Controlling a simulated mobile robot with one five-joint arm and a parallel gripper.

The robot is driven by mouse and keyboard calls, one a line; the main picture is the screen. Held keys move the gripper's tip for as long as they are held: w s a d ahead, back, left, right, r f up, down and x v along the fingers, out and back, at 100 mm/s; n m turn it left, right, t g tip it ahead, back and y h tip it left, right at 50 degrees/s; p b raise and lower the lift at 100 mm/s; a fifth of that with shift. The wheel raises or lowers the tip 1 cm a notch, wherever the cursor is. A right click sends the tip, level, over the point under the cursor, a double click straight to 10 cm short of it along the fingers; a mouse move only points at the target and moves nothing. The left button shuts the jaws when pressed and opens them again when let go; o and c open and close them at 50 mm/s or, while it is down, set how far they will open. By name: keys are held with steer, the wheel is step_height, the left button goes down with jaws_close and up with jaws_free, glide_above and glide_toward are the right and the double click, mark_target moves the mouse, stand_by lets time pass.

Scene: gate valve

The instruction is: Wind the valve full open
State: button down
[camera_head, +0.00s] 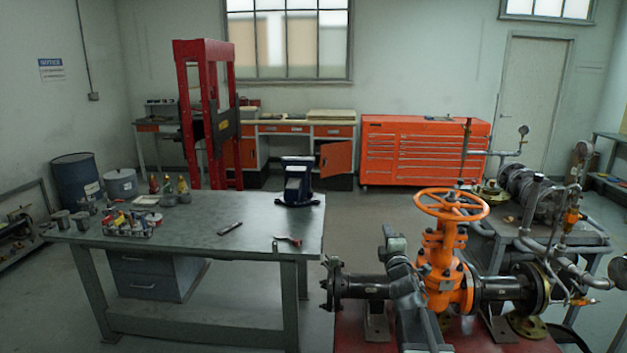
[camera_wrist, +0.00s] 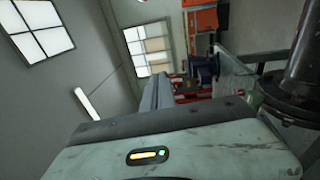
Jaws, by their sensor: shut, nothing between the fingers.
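The orange gate valve (camera_head: 440,258) stands upright in a dark pipe line at the right of the head view. Its spoked orange handwheel (camera_head: 445,216) lies roughly level on top, with nothing touching it. My grey arm rises at the left of the valve body, in front of the pipe, its upper end below wheel height. My gripper (camera_wrist: 165,88) shows in the wrist view as a narrow grey shape beyond the large wrist housing. It is shut and empty. The handwheel cannot be made out in the wrist view. I cannot tell how far the valve is turned.
The valve's pipe sits on a red-topped stand (camera_head: 362,335). More pipework with gauges (camera_head: 523,130) stands close on the right. A workbench (camera_head: 190,232) with a vise (camera_head: 298,185) and loose tools is at the left. Open floor lies behind the valve, before the orange tool cabinet (camera_head: 424,150).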

steer(key=s+a+f+m+g+h, duration=0.1)
steer(key=s+f+m+g, duration=0.4)
steer(key=f, duration=0.4)
steer(key=s+a+f+m+g+h, duration=0.1)
steer(key=s+a+f+m+g, duration=0.1)
steer(key=s+f+m+g, duration=0.55)
steer(key=s+a+f+m+g+y, duration=0.1)
steer(key=s+f+m+g, duration=0.2)
steer(key=s, duration=0.6)
steer(key=s+a+f+m+g+y, duration=0.1)
steer(key=s+a+f+m+g, duration=0.1)
steer(key=s+f, duration=0.5)
steer(key=shift+s+m+g, duration=0.45)
steer(key=shift+s+g, duration=0.6)
steer(key=shift+s, duration=0.15)
steer(key=c, duration=1.3)
jaws_free()
